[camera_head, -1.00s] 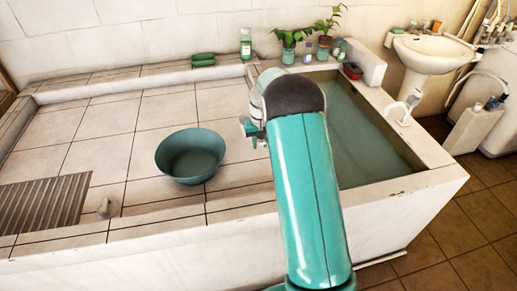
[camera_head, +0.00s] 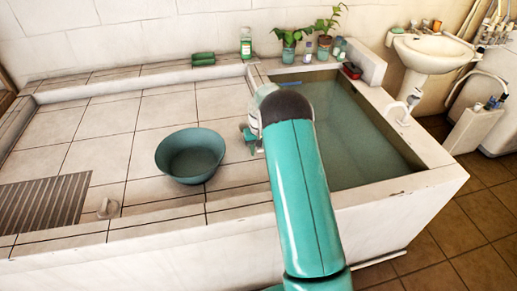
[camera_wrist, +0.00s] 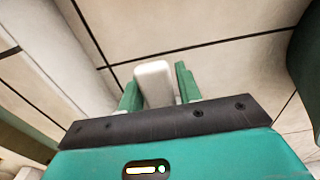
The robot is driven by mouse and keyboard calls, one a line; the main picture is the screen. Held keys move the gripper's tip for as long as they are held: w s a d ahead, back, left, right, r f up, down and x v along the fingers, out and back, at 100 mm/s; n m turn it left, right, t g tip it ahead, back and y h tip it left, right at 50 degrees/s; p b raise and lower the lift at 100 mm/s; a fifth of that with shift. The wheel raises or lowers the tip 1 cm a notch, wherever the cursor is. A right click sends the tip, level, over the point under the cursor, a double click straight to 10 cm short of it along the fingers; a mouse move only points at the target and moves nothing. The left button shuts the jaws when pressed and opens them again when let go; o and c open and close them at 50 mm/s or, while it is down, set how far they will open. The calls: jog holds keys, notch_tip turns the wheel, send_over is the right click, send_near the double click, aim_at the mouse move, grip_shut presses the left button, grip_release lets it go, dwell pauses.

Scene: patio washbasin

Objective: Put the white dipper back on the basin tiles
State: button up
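My gripper (camera_head: 252,140) is low over the pale basin tiles (camera_head: 160,108), right of the teal bowl and near the pool's left edge. In the wrist view its two green fingers (camera_wrist: 158,88) stand on either side of a white, round-ended piece (camera_wrist: 154,78), which looks like the white dipper's handle. The fingers appear closed on it, with tiles and dark grout lines beyond. The rest of the dipper is hidden by the gripper and my arm, so I cannot tell whether it touches the tiles.
The teal bowl (camera_head: 190,158) stands on the tiles; its edge also shows in the wrist view (camera_wrist: 305,60). The water-filled pool (camera_head: 355,135) lies right. A slatted grate (camera_head: 45,203) and small beige knob (camera_head: 107,208) are left. Plants (camera_head: 290,45) and a green bottle (camera_head: 246,45) stand behind.

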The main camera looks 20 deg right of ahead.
jog(key=shift+o, duration=0.9)
jog(key=r, duration=1.2)
jog(key=shift+s+r, duration=0.2)
jog(key=shift+s, duration=0.05)
jog(key=s+a+r+t, duration=0.1)
jog(key=s+a+r, duration=0.4)
jog(key=s+r, duration=0.3)
jog(key=s+a+r+t, duration=0.1)
jog(key=s+a+r, duration=0.5)
jog(key=r, duration=0.5)
jog(key=s+a+n+t, duration=0.1)
jog(key=s+a, duration=0.2)
jog(key=s, duration=0.9)
jog(key=s+a+n+t, duration=0.1)
jog(key=s+a+t, duration=0.1)
jog(key=s, duration=1)
jog(key=shift+a+r, duration=0.45)
jog(key=shift+a, duration=0.45)
